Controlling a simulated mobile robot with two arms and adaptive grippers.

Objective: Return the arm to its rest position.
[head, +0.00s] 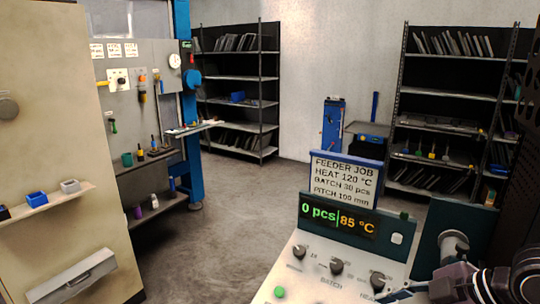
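My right arm comes in at the lower right corner, and its dark gripper (408,291) lies low over the right end of the feeder's control panel (318,268). Its fingertips are beside the right-hand knob (377,281), whose label is partly covered. I cannot tell whether they touch the knob or how far apart they are. The display (340,221) reads "0 pcs" and "85 °C". A job card (344,182) above it reads heat 120 °C, batch 30 pcs, pitch 100 mm. My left gripper is not in view.
Two more knobs (336,267) (299,251) and a green button (279,292) are on the panel. A teal housing (428,246) stands right of the display, close to my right arm. Shelves (240,90) line the back. The floor (235,215) at centre left is clear.

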